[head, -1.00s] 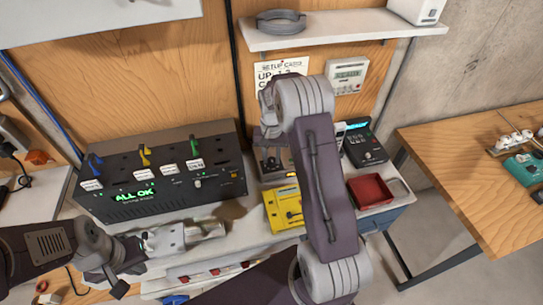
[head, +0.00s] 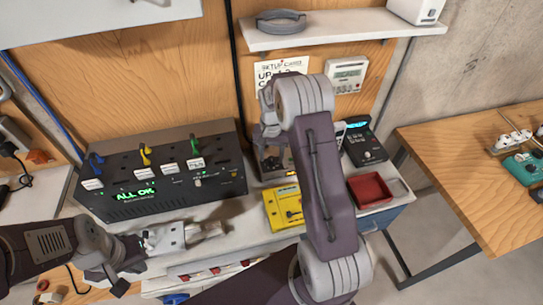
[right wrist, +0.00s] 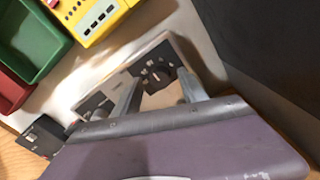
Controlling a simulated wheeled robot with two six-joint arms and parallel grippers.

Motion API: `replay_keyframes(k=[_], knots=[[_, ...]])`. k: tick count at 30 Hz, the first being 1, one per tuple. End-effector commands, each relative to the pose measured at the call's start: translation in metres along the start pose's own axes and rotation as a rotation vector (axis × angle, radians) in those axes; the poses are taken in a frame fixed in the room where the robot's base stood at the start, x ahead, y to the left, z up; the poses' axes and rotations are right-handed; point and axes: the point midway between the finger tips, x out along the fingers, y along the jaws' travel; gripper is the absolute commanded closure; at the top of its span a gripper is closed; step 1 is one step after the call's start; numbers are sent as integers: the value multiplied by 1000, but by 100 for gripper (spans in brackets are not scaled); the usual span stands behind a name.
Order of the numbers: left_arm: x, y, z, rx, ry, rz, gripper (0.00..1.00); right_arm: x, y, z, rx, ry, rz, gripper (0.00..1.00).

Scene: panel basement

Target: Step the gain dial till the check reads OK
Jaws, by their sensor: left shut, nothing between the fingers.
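The gain dial seems to be the black knob (right wrist: 160,76) on a pale plate in the right wrist view. My right gripper (right wrist: 158,92) is open there, its two grey fingers apart on either side of the knob; I cannot tell whether they touch it. In the head view my right arm hides most of that gripper, over a small grey box (head: 272,158). A black panel (head: 165,190) reads ALL OK in green; whether this is the dial's check is unclear. My left gripper (head: 222,229) is shut and empty at the bench front.
The panel carries blue, yellow and green levers. A yellow device (head: 283,208), red tray (head: 370,190) and black device with a cyan screen (head: 362,145) stand right of it. A setup card (head: 280,70) and white meter (head: 347,74) hang behind. A green bin (right wrist: 28,38) shows too.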

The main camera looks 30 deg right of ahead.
Motion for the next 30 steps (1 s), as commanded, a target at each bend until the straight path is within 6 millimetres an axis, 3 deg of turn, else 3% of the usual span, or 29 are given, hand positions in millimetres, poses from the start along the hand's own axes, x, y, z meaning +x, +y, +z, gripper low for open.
replay_keyframes(k=[7,15,19,30], knots=[[3,0,0,0,0,0,100,-8,0,0,0,2,-1,50],[13,0,1,0,0,0,100,-66,0,-1,0,5,-2,50],[14,0,1,0,0,0,100,-84,0,0,0,2,-1,50],[14,0,1,0,0,0,100,-91,0,1,0,-1,0,50]])
